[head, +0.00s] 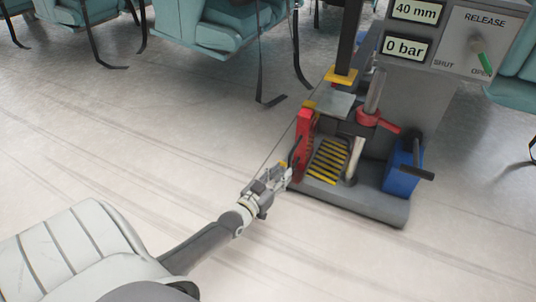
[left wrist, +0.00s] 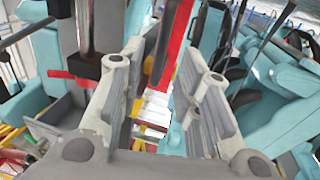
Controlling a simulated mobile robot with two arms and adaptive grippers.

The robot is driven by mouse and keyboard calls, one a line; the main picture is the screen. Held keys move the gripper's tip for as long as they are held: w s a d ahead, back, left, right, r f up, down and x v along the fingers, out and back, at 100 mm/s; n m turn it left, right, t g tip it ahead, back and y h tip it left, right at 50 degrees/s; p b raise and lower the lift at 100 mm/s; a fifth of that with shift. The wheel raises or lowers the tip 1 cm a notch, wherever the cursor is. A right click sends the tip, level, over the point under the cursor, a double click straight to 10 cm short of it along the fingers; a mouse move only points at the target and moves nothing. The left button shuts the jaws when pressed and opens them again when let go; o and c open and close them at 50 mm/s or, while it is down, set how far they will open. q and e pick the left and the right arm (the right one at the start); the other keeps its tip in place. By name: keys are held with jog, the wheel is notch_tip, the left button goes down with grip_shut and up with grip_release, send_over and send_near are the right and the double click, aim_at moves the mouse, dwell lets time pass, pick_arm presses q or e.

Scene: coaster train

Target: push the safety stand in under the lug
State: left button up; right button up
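The red safety stand (head: 303,142) stands upright at the left edge of the grey base, with a dark curved handle on its near left side. It also shows in the left wrist view (left wrist: 172,45), seen between my fingers. My left gripper (head: 282,176) is just to the left of the stand, low down, its fingertips close to the handle. Its fingers are apart in the left wrist view; I cannot tell whether they touch the handle. A yellow piece (head: 341,76) on the dark upright, possibly the lug, is above and right of the stand. My right gripper is not in view.
The grey base (head: 375,208) carries a yellow-striped plate (head: 327,162), a cylinder with a red collar (head: 372,117) and a blue box (head: 400,172) with a black handle. The panel (head: 455,38) reads 40 mm and 0 bar; its green-tipped lever points to OPEN. Teal seats stand behind. The left floor is clear.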

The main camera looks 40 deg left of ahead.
pick_arm(q)
jog(key=s, duration=0.6)
jog(key=shift+s+d, duration=0.15)
jog(key=shift+s, duration=0.15)
